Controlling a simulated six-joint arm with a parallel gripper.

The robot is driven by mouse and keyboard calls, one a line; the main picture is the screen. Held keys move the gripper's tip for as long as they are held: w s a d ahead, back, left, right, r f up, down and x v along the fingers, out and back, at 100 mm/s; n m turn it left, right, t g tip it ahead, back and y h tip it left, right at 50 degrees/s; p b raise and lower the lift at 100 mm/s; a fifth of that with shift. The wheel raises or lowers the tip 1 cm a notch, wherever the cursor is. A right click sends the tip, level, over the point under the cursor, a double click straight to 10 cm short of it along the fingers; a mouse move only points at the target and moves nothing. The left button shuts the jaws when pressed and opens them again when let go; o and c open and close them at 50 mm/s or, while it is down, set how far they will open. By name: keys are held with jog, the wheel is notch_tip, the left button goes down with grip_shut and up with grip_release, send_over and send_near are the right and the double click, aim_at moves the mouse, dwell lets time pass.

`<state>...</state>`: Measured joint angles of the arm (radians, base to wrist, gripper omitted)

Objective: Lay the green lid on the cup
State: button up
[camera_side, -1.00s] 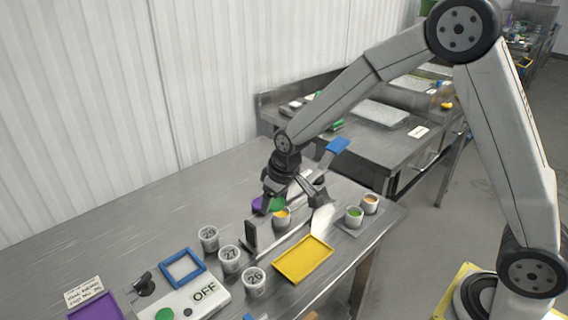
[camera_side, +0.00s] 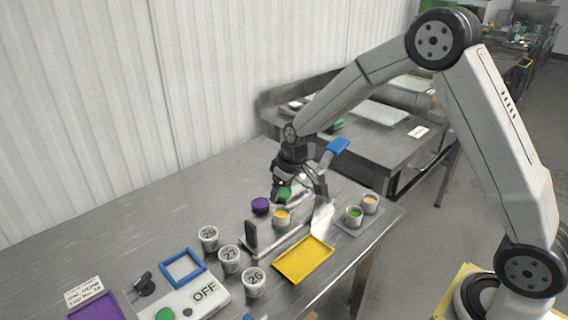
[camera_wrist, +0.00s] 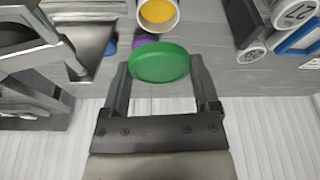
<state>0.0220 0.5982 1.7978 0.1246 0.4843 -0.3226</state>
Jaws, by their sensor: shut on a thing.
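My gripper (camera_side: 299,193) is shut on the green lid (camera_side: 285,194) and holds it above the table. In the wrist view the round green lid (camera_wrist: 158,64) sits between the two fingertips. A white cup with yellow contents (camera_side: 282,219) stands open on the table just below and in front of the lid in the side view. It also shows at the top of the wrist view (camera_wrist: 157,25), apart from the lid. The far finger partly hides the lid in the side view.
A purple lid (camera_side: 261,205) lies left of the cup. A dark upright post (camera_side: 251,234), a yellow tray (camera_side: 303,259) and numbered cups (camera_side: 229,259) stand nearby. Cups with green (camera_side: 354,217) and orange (camera_side: 370,204) contents stand at the right.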

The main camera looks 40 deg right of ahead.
jog(key=shift+f, duration=0.1)
jog(key=shift+f, duration=2.05)
jog(key=shift+f, duration=0.7)
dwell(1.7)
jog(key=o, duration=1)
jog(key=shift+o, duration=0.2)
jog(key=shift+r, duration=0.2)
jog(key=shift+r, duration=3.3)
